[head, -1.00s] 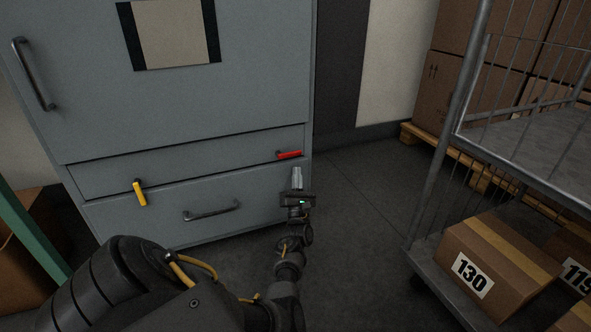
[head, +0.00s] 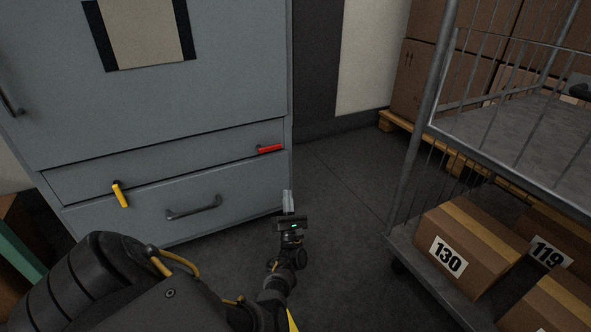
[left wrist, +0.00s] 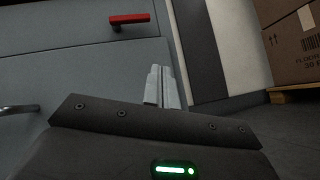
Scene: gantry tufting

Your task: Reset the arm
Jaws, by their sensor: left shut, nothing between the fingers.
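My left arm reaches in from the bottom left of the head view. Its gripper (head: 288,201) is shut and empty, in front of the grey cabinet's (head: 240,70) lower right corner. The gripper's fingers also show in the left wrist view (left wrist: 162,88), together with my wrist body and its green light. The red handle (head: 270,149) sits at the right end of the cabinet's narrow drawer, above and left of the fingertips and apart from them. It also shows in the left wrist view (left wrist: 130,20). My right gripper is not in view.
A yellow handle (head: 120,194) sits on the drawer's left. A bar handle (head: 193,208) is on the bottom drawer. Dark floor (head: 345,190) lies clear between cabinet and cart.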

